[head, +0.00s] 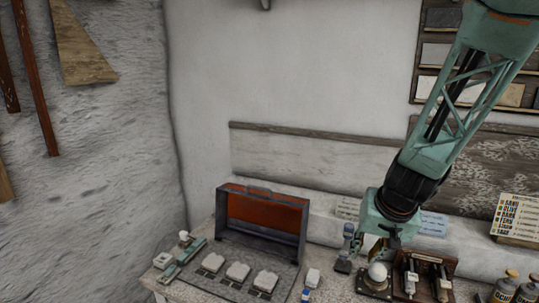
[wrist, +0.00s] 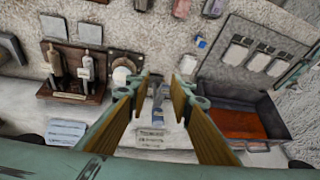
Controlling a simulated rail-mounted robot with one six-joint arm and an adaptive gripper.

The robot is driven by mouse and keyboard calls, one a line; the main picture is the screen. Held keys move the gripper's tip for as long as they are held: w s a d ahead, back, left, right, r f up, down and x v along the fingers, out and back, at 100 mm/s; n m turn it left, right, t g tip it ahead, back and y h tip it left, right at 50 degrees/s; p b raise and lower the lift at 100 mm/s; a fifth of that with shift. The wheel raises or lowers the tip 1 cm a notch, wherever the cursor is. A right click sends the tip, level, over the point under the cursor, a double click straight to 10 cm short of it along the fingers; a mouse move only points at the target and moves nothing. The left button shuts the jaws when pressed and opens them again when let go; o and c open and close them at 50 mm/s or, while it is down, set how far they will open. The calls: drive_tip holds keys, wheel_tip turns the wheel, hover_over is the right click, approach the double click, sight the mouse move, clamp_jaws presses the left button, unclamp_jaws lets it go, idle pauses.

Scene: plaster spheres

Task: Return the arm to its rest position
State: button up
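My arm reaches down from the upper right in the head view. My gripper (head: 385,243) hangs above the bench, close to a white plaster sphere (head: 378,272) on a dark square base. In the wrist view my gripper (wrist: 163,84) has its two fingers apart, with no object held between them. I cannot tell the exact height gap between gripper and sphere.
An open case with a red lining (head: 264,211) stands left of the gripper, behind a tray (head: 228,283) with three pale blocks. A wooden stand with two tools (head: 424,271) stands close on the right. Bottles (head: 505,285) stand farther right. A wall rises behind.

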drive_tip(key=s+a+r+n+y+b, duration=0.1)
drive_tip(key=s+a+r, duration=0.3)
drive_tip(key=s+r, duration=0.3)
drive_tip(key=s+a+r+n+b, duration=0.1)
drive_tip(key=s+a+r, duration=0.2)
drive_tip(key=s+r, duration=0.35)
drive_tip(key=s+r+n+h+b, duration=0.1)
drive_tip(key=s+r+b, duration=0.1)
drive_tip(key=s, duration=2.1)
drive_tip(key=shift+s+d+r+g, duration=0.15)
drive_tip(key=shift+d+r+g, duration=0.1)
drive_tip(key=shift+d+g, duration=0.2)
